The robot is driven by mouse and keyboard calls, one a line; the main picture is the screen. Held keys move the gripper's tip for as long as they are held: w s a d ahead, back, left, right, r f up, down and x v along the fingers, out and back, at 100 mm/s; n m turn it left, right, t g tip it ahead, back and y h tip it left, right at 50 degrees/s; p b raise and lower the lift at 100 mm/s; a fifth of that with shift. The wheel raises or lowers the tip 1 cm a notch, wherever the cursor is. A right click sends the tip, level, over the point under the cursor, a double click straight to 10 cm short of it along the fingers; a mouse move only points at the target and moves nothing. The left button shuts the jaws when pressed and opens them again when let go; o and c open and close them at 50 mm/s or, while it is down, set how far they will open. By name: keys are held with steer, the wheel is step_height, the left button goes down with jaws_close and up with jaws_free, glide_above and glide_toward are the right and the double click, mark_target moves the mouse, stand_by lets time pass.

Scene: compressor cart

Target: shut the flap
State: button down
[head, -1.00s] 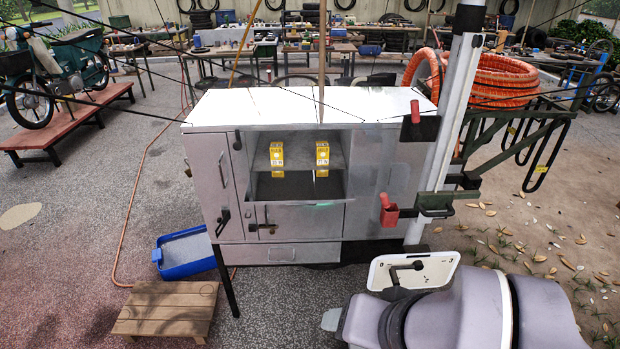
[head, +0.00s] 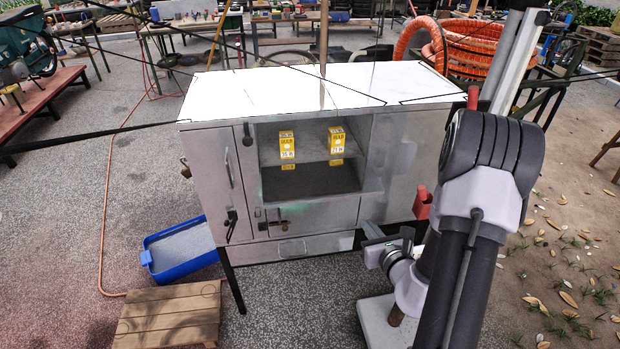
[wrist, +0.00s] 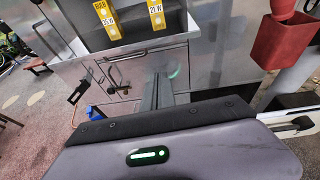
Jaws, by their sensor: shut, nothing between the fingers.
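The grey cabinet (head: 398,175) has an open compartment (head: 310,178) with two yellow bulb boxes on its shelf. Just below the opening is a grey panel (head: 335,214) with a dark latch and a brass piece, which looks like the flap; I cannot tell whether it hangs down or is fixed. It also shows in the wrist view (wrist: 136,72). My gripper (head: 368,230) is in front of the cabinet, low and right of that panel. In the wrist view its fingers (wrist: 158,90) are shut and empty, pointing towards the panel's right part. Contact is not visible.
A red holder (head: 422,204) is on the cabinet's right side, close to my arm. A tall door (head: 222,190) with a handle is at the left. A blue tray (head: 182,250) and a wooden step (head: 168,315) stand on the ground at the left.

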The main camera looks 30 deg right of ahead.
steer(key=w+d+f+b, duration=0.2)
steer(key=w+d+f, duration=0.25)
steer(key=w, duration=0.35)
steer(key=shift+m+h, duration=0.4)
steer(key=r, duration=0.4)
steer(key=shift+s+a+r, duration=0.1)
steer(key=shift+s+a, duration=0.1)
steer(key=shift+r+g, duration=0.1)
steer(key=shift+g, duration=0.2)
